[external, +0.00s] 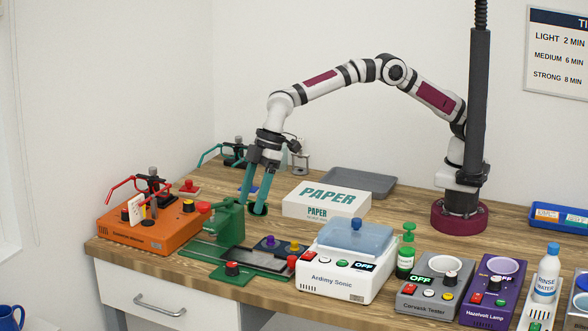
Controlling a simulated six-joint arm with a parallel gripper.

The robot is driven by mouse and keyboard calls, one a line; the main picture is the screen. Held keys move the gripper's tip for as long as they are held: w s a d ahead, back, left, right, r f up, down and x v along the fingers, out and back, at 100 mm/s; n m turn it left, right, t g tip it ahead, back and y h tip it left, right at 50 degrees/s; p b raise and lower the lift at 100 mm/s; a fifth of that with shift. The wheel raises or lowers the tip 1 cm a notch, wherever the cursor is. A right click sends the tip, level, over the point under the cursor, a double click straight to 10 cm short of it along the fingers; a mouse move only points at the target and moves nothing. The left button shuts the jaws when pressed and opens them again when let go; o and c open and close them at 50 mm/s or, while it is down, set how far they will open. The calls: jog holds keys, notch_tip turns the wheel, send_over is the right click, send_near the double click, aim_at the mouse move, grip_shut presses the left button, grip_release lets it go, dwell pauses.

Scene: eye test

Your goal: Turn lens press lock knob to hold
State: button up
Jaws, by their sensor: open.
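A green press-like device (229,225) stands at the front left of the table, with a red ball handle (203,207) at its left. I take it for the lens press, but no label is readable. A red-and-black knob (232,268) sits on its front green plate; I cannot tell whether it is the lock knob or which way it points. Purple (270,241) and yellow (294,246) knobs sit on a dark panel at its right. My gripper (252,203) points down with teal fingers, open and empty, just above or behind the press; its exact depth is unclear.
An orange machine (150,232) with red levers stands to the left. A white Ardimy Sonic unit (345,268) stands close on the right. A PAPER box (326,198) and grey tray (352,181) lie behind. Free wood shows around the box and before my base.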

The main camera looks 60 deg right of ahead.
aim_at(232, 264)
jog(key=shift+n, duration=0.4)
jog(key=x, duration=1.5)
jog(key=shift+a+f, duration=0.1)
jog(key=shift+f, duration=0.15)
grip_shut()
